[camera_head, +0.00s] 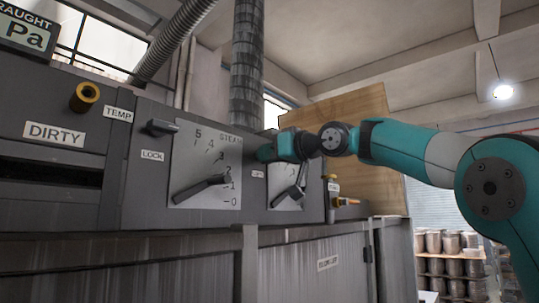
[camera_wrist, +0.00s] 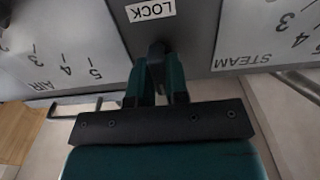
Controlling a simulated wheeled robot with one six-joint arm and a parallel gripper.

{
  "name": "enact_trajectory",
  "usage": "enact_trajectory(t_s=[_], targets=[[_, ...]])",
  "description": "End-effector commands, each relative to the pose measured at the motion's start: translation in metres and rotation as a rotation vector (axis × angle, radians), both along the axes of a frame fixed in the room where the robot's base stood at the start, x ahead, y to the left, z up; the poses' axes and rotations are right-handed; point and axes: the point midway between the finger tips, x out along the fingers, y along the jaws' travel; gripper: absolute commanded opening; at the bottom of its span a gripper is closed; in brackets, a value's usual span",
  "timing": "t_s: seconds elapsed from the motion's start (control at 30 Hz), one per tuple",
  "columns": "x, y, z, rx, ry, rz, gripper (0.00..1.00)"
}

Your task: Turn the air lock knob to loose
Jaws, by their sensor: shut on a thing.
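The air lock knob (camera_wrist: 157,47) is a small dark knob between the STEAM and AIR dial plates. In the wrist view it sits between the fingers of my gripper (camera_wrist: 160,66), which is shut on it. A white LOCK label (camera_wrist: 150,10) is beside the knob and appears upside down there. In the head view my gripper (camera_head: 264,153) reaches the panel from the right and hides the knob. The AIR dial plate (camera_head: 278,202) shows below my gripper, with its lever (camera_head: 290,196) tilted. The knob's turned angle is mostly hidden by the fingers.
The STEAM dial plate (camera_head: 210,145) with a lever (camera_head: 200,190) is to the left. Another dark lock knob (camera_head: 162,127) is left of it. A brass knob (camera_head: 85,97) is far left, and brass valves (camera_head: 340,201) are right. Metal ducts rise behind the panel.

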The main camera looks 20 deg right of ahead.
Motion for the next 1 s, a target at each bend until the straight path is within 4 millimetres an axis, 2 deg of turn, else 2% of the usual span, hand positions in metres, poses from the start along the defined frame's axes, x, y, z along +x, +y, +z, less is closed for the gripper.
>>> enact_trajectory(t_s=[0.07, 0.1, 0.17, 0.2, 0.57, 0.77, 1.0], targets=[[-0.001, 0.000, 0.002, -0.001, -0.006, 0.000, 0.00], [-0.001, 0.000, 0.002, -0.001, -0.005, 0.000, 0.24], [-0.001, 0.000, 0.002, -0.001, -0.005, 0.000, 0.38], [-0.001, 0.000, 0.002, -0.001, -0.005, 0.000, 0.40], [-0.007, -0.005, 0.000, 0.001, -0.003, -0.003, 0.40], [-0.040, -0.025, -0.003, 0.000, -0.006, -0.006, 0.40], [-0.094, -0.057, -0.002, -0.001, -0.006, -0.009, 0.40]])
